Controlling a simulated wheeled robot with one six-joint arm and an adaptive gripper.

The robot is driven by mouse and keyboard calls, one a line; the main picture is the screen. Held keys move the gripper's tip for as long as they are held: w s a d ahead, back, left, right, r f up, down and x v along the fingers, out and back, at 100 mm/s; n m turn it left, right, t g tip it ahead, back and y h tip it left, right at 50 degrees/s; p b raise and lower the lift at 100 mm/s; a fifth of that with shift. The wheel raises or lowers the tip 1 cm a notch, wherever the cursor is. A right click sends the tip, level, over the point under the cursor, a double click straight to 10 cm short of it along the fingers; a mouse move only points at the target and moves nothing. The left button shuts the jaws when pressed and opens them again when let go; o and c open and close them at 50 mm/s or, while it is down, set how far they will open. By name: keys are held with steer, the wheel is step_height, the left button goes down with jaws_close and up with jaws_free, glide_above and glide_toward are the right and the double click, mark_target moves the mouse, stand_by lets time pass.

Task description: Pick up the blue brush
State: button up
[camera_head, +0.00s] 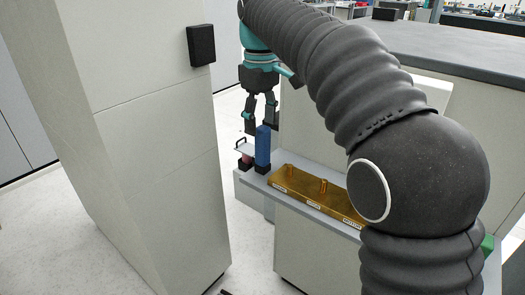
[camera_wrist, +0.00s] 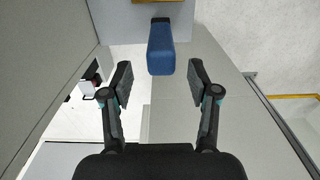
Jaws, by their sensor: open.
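The blue brush (camera_head: 263,145) stands upright in a dark base at the left end of a narrow grey shelf in the head view. My gripper (camera_head: 260,128) is above and close beside it, fingers pointing down. In the wrist view the blue brush (camera_wrist: 161,52) lies ahead, centred between the two open fingers of my gripper (camera_wrist: 158,84) and a little beyond the tips. The fingers are apart with nothing between them. I cannot tell from the head view exactly how far the fingers are from the brush.
A golden-brown tray (camera_head: 290,186) with small upright pegs and white labels sits on the shelf right of the brush. A small reddish item (camera_head: 245,161) is just left of the brush. A tall pale cabinet (camera_head: 140,150) with a black box (camera_head: 201,45) stands at the left.

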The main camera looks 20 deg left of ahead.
mark_target(263, 143)
steer(key=shift+s+d+f+b, duration=0.15)
steer(key=shift+f+b, duration=0.2)
steer(key=shift+f, duration=1.1)
steer(key=shift+s+d+f+b, duration=0.15)
steer(key=shift+f+b, duration=0.15)
steer(key=shift+f, duration=1.15)
steer(key=shift+w, duration=0.1)
jaws_close()
